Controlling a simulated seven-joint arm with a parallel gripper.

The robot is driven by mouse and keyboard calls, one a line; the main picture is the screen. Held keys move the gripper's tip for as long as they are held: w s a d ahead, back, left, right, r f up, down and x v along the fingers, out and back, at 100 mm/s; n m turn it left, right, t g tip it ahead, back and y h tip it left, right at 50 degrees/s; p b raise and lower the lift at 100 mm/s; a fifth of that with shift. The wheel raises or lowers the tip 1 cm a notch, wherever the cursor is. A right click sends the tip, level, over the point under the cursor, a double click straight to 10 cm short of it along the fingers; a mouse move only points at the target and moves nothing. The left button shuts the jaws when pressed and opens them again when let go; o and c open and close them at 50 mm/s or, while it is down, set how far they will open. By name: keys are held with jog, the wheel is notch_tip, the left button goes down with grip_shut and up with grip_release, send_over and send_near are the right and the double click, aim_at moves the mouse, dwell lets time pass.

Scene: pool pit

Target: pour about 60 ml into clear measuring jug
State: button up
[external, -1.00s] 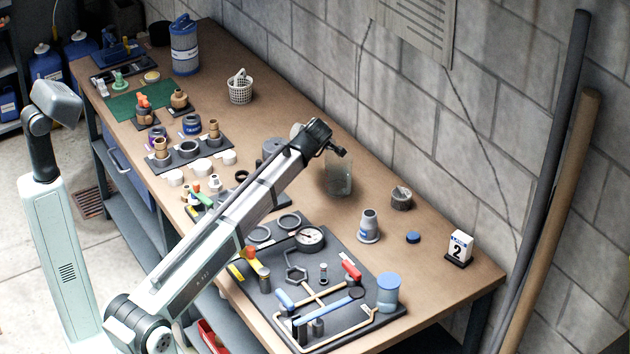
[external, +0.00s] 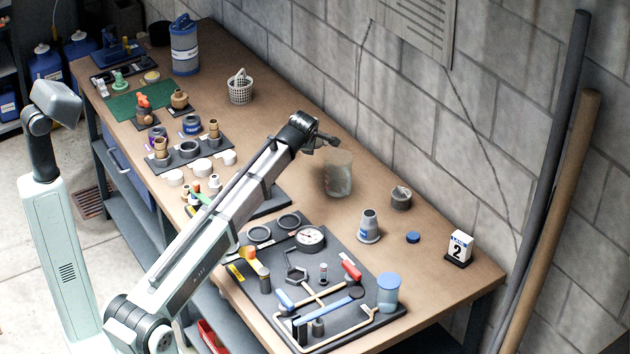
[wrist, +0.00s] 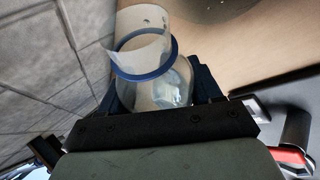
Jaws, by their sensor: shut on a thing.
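The clear measuring jug (external: 338,175) stands upright on the bench near the wall in the external view. My gripper (external: 328,141) is just above and left of it. In the wrist view my gripper (wrist: 155,100) is shut on a clear vessel with a blue rim (wrist: 178,80). This vessel looks tilted, with its mouth away from the wrist. A pale clear form (wrist: 143,20) lies beyond the rim; I cannot tell whether it is the jug. The held vessel is hard to make out in the external view. Liquid level in either is unclear.
A grey-white bottle (external: 369,227), a dark round tin (external: 401,198) and a blue cap (external: 413,237) stand right of the jug. A dark tool tray (external: 345,260) lies in front. The block wall (external: 500,130) is close behind.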

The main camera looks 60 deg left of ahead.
jog(key=shift+s+a+f+h, duration=0.15)
jog(key=shift+a+f+h, duration=0.1)
jog(key=shift+f+h, duration=0.15)
jog(key=shift+d+f+n+t+h, duration=0.2)
jog(key=shift+n+t+h, duration=0.1)
jog(key=shift+n+t, duration=0.1)
jog(key=shift+f, duration=0.15)
dwell(1.6)
